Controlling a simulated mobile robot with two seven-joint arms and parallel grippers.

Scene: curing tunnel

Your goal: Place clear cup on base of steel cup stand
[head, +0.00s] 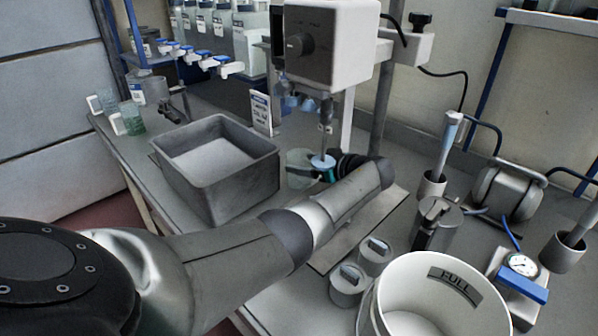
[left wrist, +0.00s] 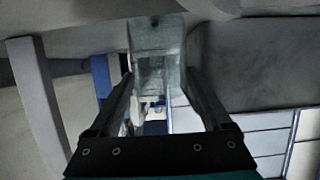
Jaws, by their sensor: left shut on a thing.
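My left arm reaches across the bench in the head view. Its gripper (head: 318,173) is under the mixer head, with the fingers partly hidden by the wrist. It is shut on a clear cup (head: 298,167), which shows pale green beside the blue disc of the mixer shaft. In the left wrist view the clear cup (left wrist: 157,50) is between the two fingers (left wrist: 158,95). I cannot surely pick out the steel cup stand. A flat grey base plate (head: 345,247) lies below my forearm, partly hidden by it. My right gripper is not in view.
A grey open bin (head: 215,165) stands left of the gripper. The mixer (head: 328,45) hangs just above it. A white bucket (head: 440,300), two lidded steel pots (head: 348,285) and a steel holder (head: 433,225) stand at the right. Green-tinted cups (head: 131,118) stand at the far left.

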